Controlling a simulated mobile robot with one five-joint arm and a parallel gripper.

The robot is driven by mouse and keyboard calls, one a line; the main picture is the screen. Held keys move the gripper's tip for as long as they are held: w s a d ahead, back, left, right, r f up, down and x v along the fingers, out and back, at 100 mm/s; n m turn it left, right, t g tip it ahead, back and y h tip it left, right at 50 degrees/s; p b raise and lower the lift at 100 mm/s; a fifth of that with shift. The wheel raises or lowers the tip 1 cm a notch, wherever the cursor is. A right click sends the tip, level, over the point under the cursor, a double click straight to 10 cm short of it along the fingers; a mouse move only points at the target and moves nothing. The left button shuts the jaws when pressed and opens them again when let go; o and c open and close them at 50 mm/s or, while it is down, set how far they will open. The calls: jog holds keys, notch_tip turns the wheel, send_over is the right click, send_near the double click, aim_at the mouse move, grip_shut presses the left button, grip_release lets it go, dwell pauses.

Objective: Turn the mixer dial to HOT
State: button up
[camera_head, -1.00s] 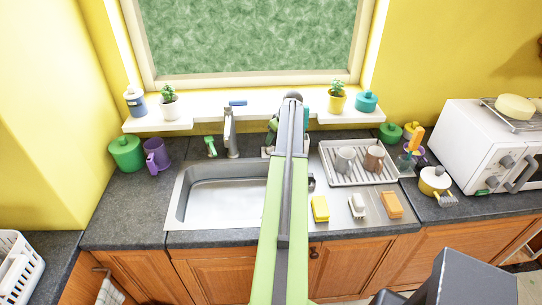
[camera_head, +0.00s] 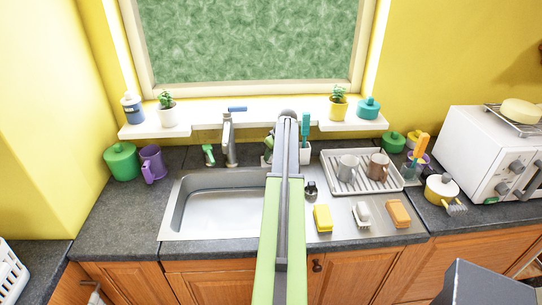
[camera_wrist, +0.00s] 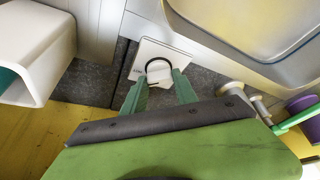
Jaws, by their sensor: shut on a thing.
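The mixer dial (camera_wrist: 158,67) is a small round knob with a dark ring, on a square white plate (camera_wrist: 177,52) in the upper middle of the wrist view. I cannot tell which way the dial's mark points. In the head view my arm covers the dial and my fingers. The grey tap (camera_head: 229,140) stands behind the sink, left of my arm.
The steel sink (camera_head: 170,215) lies left of my arm. A white holder (camera_head: 305,155) with a teal brush is close at the arm's right. A dish rack (camera_head: 395,184) with two mugs, a yellow sponge (camera_head: 322,218) and a white microwave (camera_head: 465,150) are further right.

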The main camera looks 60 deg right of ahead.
grip_shut()
jog(key=shift+m+h, duration=0.3)
jog(key=shift+m, duration=0.5)
jog(key=o, duration=1.1)
grip_release()
jog(key=p+v, duration=1.6)
jog(key=v, duration=0.1)
jog(key=shift+a+r, duration=0.1)
jog(key=shift+r, duration=0.1)
